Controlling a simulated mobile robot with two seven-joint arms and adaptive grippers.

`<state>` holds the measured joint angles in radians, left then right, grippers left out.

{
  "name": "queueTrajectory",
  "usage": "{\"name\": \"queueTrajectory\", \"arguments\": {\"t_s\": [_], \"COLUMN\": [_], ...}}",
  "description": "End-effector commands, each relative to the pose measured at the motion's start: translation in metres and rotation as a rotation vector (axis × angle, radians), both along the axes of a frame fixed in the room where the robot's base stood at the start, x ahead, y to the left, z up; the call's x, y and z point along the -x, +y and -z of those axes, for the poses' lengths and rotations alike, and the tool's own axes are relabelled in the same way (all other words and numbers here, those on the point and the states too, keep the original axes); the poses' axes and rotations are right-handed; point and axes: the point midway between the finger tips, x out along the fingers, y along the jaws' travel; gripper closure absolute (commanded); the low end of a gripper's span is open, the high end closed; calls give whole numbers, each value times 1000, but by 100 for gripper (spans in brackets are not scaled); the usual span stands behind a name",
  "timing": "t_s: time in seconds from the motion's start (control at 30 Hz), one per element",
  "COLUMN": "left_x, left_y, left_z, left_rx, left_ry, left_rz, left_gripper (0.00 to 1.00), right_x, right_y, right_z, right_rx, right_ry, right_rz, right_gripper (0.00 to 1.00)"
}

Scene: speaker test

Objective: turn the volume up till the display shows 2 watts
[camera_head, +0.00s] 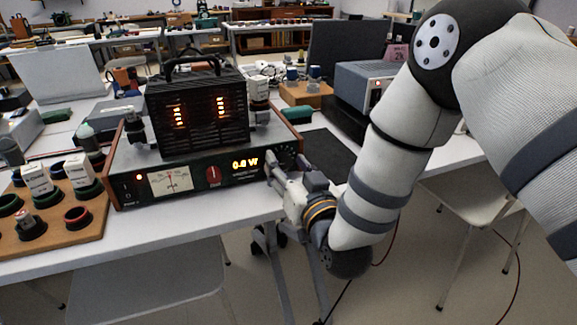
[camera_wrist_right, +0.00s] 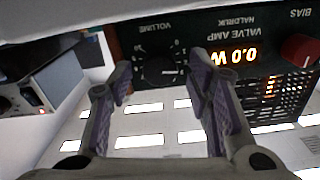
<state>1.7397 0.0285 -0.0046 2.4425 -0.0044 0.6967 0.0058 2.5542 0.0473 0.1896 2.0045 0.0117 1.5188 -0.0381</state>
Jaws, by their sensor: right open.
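The valve amp (camera_head: 215,172) stands on the table with its dark green front panel facing me. Its orange display (camera_head: 245,163) reads 0.0 W; it also shows upside down in the right wrist view (camera_wrist_right: 237,56). The black volume knob (camera_wrist_right: 160,71) sits on the panel below the word VOLUME in the right wrist view; the gripper mostly hides it in the head view. My right gripper (camera_head: 277,172) is at the panel's right end. In the wrist view its open fingers (camera_wrist_right: 160,66) stand on either side of the knob; contact cannot be told. My left gripper is out of view.
A red bias knob (camera_head: 213,175) and a needle meter (camera_head: 170,182) are on the same panel. A black cage (camera_head: 197,112) with glowing tubes tops the amp. A grey instrument (camera_head: 366,84) stands behind right.

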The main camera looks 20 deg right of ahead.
Motion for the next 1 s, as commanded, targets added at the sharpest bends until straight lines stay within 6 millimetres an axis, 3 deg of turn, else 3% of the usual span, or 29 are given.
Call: {"name": "queueTrajectory", "arguments": {"t_s": [0.07,0.27,0.67,1.0], "left_x": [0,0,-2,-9], "left_y": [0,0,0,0], "left_z": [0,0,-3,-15], "left_rx": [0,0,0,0], "left_ry": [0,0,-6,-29], "left_rz": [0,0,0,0], "left_gripper": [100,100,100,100], "right_x": [0,0,1,1], "right_y": [0,0,0,-1], "right_z": [0,0,0,-1], "right_rx": [0,0,-61,-327], "right_ry": [0,1,3,13], "right_rz": [0,0,1,1], "right_gripper": [56,100,100,100]}}
